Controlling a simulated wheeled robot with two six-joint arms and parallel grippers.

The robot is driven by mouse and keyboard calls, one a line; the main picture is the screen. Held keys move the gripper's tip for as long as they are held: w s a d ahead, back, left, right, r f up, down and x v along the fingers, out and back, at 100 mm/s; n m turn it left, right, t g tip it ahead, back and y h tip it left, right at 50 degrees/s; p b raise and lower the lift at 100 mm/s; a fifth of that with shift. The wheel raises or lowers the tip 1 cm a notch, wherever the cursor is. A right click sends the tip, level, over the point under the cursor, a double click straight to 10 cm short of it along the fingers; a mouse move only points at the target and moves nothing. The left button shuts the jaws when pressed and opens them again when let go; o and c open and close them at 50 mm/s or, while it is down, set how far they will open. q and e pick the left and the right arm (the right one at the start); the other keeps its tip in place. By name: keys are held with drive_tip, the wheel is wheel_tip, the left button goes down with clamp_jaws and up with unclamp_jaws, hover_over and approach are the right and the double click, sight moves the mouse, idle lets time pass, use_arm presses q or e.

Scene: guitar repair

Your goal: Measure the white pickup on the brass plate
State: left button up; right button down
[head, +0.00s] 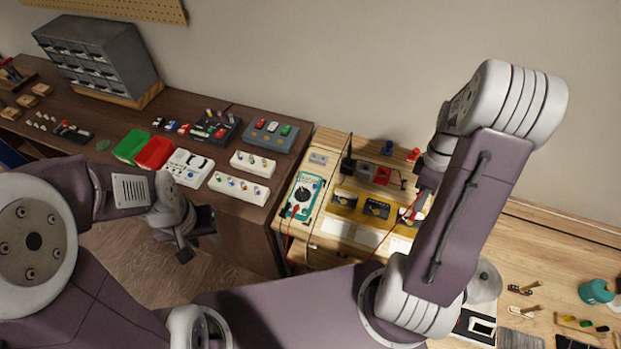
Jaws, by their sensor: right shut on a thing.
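A teal multimeter (303,196) with a dark dial lies on the light wooden bench. To its right is a yellow brass-coloured plate (360,216) with black patches in a row. The rightmost patch (405,216) is partly covered by my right arm, and I cannot clearly make out a white pickup. My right gripper (421,200) points down over the plate's right end, shut on what looks like a red probe; a thin red lead (388,238) runs up towards it. Whether the tip touches anything is too small to tell. My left gripper (197,243) hangs open and empty over the floor.
White cards (367,237) lie in front of the plate. A red block (381,175) and small posts stand behind it. The dark bench at left holds green (131,146) and red bins (155,152), white trays (238,187) and a drawer cabinet (97,55). Tools lie at far right.

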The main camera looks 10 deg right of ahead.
drive_tip(key=shift+r, duration=0.1)
idle(0.3)
drive_tip(key=p+v, duration=0.4)
drive_tip(key=s+p+v, duration=0.1)
drive_tip(key=p+v, duration=0.1)
drive_tip(key=shift+a+r+p, duration=0.1)
drive_tip(key=shift+a+p, duration=0.1)
drive_tip(key=shift+p, duration=0.2)
